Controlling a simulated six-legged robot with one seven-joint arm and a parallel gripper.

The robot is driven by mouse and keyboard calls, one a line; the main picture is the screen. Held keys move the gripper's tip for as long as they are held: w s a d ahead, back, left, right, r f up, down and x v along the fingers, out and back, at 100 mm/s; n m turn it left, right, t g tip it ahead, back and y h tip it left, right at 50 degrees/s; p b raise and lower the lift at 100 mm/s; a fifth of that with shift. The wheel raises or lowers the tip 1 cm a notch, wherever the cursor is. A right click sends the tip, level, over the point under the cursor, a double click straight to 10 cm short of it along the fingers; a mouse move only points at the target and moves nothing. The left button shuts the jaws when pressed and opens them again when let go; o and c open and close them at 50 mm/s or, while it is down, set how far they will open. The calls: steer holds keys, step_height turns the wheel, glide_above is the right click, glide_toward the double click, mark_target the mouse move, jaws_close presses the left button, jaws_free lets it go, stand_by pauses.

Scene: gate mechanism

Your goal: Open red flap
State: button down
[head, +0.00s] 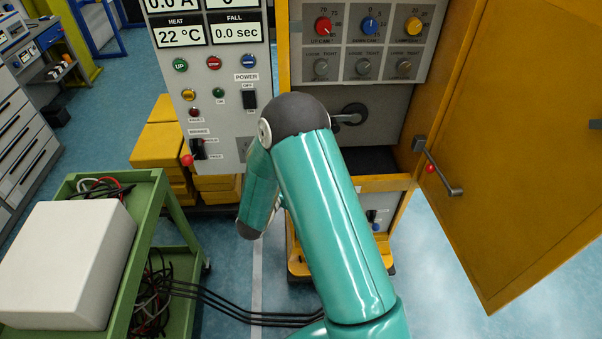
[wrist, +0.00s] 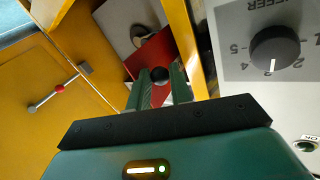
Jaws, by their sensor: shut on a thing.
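The red flap (wrist: 150,54) shows in the wrist view just beyond my fingers, inside a yellow frame. A dark round knob (wrist: 160,74) stands in front of it. My gripper (wrist: 160,84) is shut on this knob, one green finger on each side. The fingers hide the lower part of the flap. How far the flap is tilted is hard to tell. In the head view my teal arm hides the flap and the gripper.
A yellow cabinet door (head: 520,150) with a bar handle (head: 440,172) stands open at right. The control panel (head: 215,100) is at upper left of my arm. A green cart (head: 150,215) carrying a white box (head: 65,265) stands at left. Cables lie on the floor.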

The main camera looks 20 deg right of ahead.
steer(key=shift+w+a+r+m+g+h, duration=0.2)
steer(key=shift+w+a+m+g+h, duration=0.15)
steer(key=shift+w+a, duration=0.35)
steer(key=shift+w+a+r+m+g+h, duration=0.15)
steer(key=shift+w+a+m+g+h, duration=0.2)
steer(key=shift+w, duration=0.5)
steer(key=shift+a, duration=0.1)
steer(key=c, duration=1.3)
jaws_free()
steer(key=shift+o, duration=0.2)
steer(key=shift+w+f, duration=0.15)
steer(key=shift+w, duration=0.05)
steer(key=shift+s, duration=0.15)
